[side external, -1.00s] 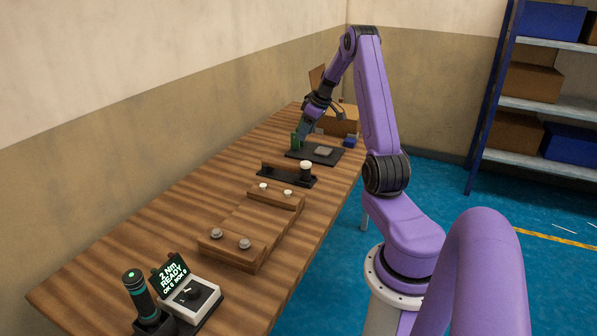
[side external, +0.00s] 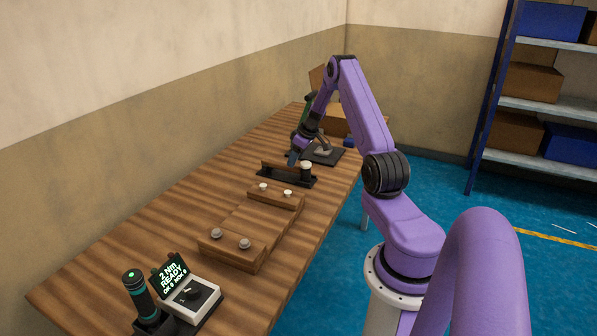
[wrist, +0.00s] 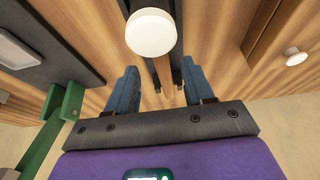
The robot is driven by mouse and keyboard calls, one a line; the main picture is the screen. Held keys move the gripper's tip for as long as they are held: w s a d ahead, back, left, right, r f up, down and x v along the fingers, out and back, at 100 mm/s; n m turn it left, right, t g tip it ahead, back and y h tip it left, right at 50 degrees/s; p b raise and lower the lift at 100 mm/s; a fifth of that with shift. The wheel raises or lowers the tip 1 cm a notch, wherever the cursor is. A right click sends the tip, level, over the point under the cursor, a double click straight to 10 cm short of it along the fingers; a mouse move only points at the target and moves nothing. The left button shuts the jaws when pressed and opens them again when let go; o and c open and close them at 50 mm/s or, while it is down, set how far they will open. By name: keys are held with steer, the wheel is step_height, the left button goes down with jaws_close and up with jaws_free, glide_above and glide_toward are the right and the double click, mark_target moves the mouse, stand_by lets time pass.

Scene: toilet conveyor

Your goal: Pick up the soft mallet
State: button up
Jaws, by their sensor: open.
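The soft mallet lies in a black holder (side external: 272,175) on the wooden bench, its dark head with a white face (side external: 306,164) at the right end. In the wrist view the white face (wrist: 152,33) is at the top centre, and a wooden strip that looks like its handle (wrist: 166,72) runs between my fingers. My gripper (wrist: 160,87) is open, with a blue finger on each side of this strip and nothing clasped. I cannot tell whether the fingers touch anything.
A wooden fixture with metal knobs (side external: 250,226) is on the near side. A cardboard box (side external: 336,122) is at the far end. A driver (side external: 138,293) and display (side external: 172,273) are at the front.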

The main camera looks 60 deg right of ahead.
mark_target(286, 167)
steer(key=shift+x, duration=2.5)
steer(key=shift+r, duration=0.1)
jaws_close()
